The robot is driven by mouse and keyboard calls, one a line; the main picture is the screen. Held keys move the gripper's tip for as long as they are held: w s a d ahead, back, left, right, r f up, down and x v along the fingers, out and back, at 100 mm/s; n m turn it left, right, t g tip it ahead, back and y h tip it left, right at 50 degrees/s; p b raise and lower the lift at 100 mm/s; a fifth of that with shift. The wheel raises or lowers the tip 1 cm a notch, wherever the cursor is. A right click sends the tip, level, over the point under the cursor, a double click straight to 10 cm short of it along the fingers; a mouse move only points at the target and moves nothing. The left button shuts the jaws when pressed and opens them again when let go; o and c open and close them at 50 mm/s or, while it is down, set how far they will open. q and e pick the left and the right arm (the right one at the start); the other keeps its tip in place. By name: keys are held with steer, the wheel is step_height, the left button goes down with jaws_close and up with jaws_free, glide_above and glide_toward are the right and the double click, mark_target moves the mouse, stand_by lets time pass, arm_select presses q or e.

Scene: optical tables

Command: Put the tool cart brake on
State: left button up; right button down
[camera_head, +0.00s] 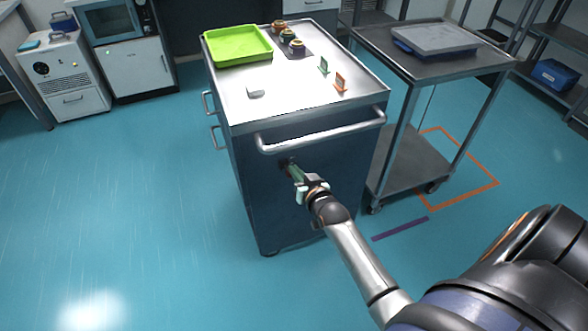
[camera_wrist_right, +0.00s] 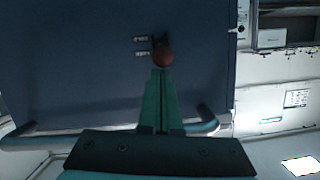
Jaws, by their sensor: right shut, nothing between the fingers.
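The tool cart (camera_head: 300,185) is a dark blue-grey cabinet with a light metal top and a push handle (camera_head: 322,136) along its near edge. In the right wrist view a round red knob (camera_wrist_right: 163,57) stands out from the cart's dark panel (camera_wrist_right: 70,60), beside two small pale labels (camera_wrist_right: 141,47). My right gripper (camera_head: 291,168) is at this panel, below the handle. Its green fingers are shut and empty, with the tips (camera_wrist_right: 160,74) at the knob's edge; whether they touch it I cannot tell. My left gripper is not in view.
A grey wheeled trolley (camera_head: 432,66) stands close on the right, beside an orange floor outline (camera_head: 478,188). The floor (camera_head: 130,190) at left is clear.

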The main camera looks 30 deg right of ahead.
arm_select(q)
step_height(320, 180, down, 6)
steer(key=b, duration=0.8)
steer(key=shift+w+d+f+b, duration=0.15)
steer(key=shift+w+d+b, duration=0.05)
steer(key=shift+b, duration=0.15)
arm_select(e)
steer(key=f+t, duration=0.1)
steer(key=t, duration=0.1)
steer(key=s+f+t, duration=0.1)
steer(key=f+t, duration=0.1)
steer(key=shift+s+a+f+h, duration=0.1)
steer(key=shift+a+f+h, duration=0.05)
steer(key=shift+h, duration=0.25)
